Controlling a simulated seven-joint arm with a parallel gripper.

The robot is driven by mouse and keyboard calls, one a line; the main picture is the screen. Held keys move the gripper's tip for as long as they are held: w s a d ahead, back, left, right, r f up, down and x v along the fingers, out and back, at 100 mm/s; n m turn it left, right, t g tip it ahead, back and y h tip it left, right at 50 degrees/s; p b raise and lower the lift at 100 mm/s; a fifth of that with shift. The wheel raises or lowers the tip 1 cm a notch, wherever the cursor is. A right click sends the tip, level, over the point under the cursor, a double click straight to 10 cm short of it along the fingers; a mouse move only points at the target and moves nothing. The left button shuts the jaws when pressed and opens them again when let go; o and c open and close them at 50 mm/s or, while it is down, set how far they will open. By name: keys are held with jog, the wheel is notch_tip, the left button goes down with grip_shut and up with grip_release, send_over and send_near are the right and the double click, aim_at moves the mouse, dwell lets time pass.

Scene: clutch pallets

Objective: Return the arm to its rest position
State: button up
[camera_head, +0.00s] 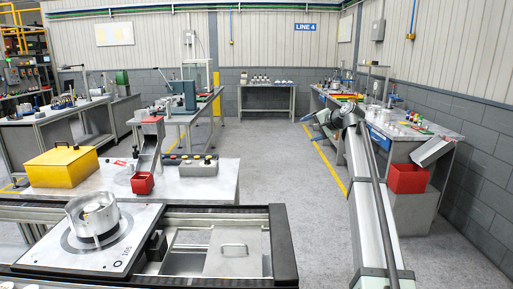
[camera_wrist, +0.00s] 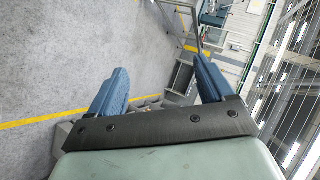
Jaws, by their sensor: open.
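My arm (camera_head: 371,195) reaches up and away on the right side of the head view, over the aisle. My gripper (camera_head: 315,126) is at its far end, pointing left, small in this view. In the wrist view my gripper (camera_wrist: 161,82) shows two blue fingers spread wide apart with nothing between them. A metal clutch housing (camera_head: 93,217) sits upright on a pale pallet (camera_head: 122,247) at the lower left of the head view. My gripper is far from it and touches nothing that I can see.
A yellow box (camera_head: 62,165), a red bin (camera_head: 142,183) and a button panel (camera_head: 188,165) stand on the left bench. A right-hand bench (camera_head: 395,132) with a red bin (camera_head: 407,179) stands beyond my arm. The grey floor (camera_head: 270,160) between benches is clear.

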jog(key=s+d+f+m+t, duration=0.1)
jog(key=s+d+f+m, duration=0.2)
jog(key=d, duration=0.7)
notch_tip(320, 180, down, 10)
jog(key=r+h, duration=0.1)
jog(key=s+a+f+n+g+h, duration=0.1)
jog(key=s+a+f+g, duration=0.2)
jog(key=s+f, duration=0.8)
jog(key=s+a+f+n+g, duration=0.1)
jog(key=s+a+f+g, duration=0.15)
jog(key=f, duration=1.65)
jog(key=s+a+f+n+g+h, duration=0.1)
jog(key=s+a+f+g, duration=0.4)
jog(key=f, duration=1)
jog(key=s+a+f+n+g+h, duration=0.1)
jog(key=s+a+f+n, duration=0.1)
jog(key=s+f, duration=0.85)
jog(key=s+a+f+n+g, duration=0.2)
jog(key=s+f, duration=0.6)
jog(key=s, duration=0.6)
jog(key=s+f+n+g+h, duration=0.1)
jog(key=s+f+n+g, duration=0.1)
jog(key=s, duration=1.2)
jog(key=s+f+n+g+h, duration=0.1)
jog(key=s+f+n+g, duration=0.1)
jog(key=s, duration=1.2)
jog(key=shift+s+f+g+h, duration=0.35)
jog(key=shift+f+g+h, duration=0.1)
jog(key=shift+f, duration=0.35)
